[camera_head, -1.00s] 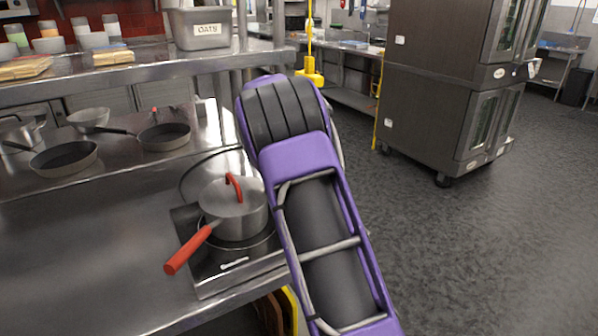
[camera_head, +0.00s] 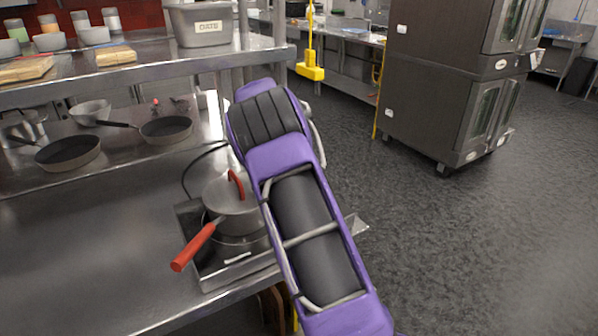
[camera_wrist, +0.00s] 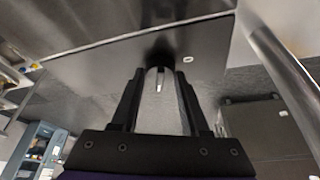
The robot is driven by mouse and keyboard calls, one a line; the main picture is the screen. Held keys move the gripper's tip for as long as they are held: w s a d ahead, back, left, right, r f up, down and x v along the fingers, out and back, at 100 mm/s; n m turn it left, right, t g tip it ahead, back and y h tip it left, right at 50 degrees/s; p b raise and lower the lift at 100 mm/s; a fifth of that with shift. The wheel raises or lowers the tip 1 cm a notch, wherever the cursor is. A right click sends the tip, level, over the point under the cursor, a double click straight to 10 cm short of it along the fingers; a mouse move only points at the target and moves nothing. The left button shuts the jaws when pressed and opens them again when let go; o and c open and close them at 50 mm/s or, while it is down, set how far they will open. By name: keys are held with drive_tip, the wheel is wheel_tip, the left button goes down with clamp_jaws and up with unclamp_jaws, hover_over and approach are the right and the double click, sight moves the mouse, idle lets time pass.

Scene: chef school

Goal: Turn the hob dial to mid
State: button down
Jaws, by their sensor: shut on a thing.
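The hob (camera_head: 212,281) stands at the right end of the steel counter in the head view. A pot (camera_head: 236,222) with a red handle and a lid sits on it. My arm covers the hob's right side, and the dial and my gripper are hidden there. In the wrist view the round dark dial (camera_wrist: 160,64) sticks out from a metal panel, with a light mark on it. My gripper (camera_wrist: 160,77) has one finger on each side of the dial and is shut on it. The dial's setting labels cannot be made out.
The steel counter (camera_head: 95,245) is bare left of the hob. Pans (camera_head: 68,152) stand further back below a shelf (camera_head: 150,72) with an oats bin (camera_head: 199,26). Open floor (camera_head: 440,255) lies right of my arm. A pale bar (camera_wrist: 285,90) runs down the wrist view's right side.

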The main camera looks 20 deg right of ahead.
drive_tip(key=shift+f, duration=0.1)
drive_tip(key=shift+c, duration=2)
unclamp_jaws()
drive_tip(key=p+v, duration=0.1)
drive_tip(key=v, duration=1.6)
drive_tip(key=shift+w+a+r, duration=0.1)
drive_tip(key=shift+r, duration=0.15)
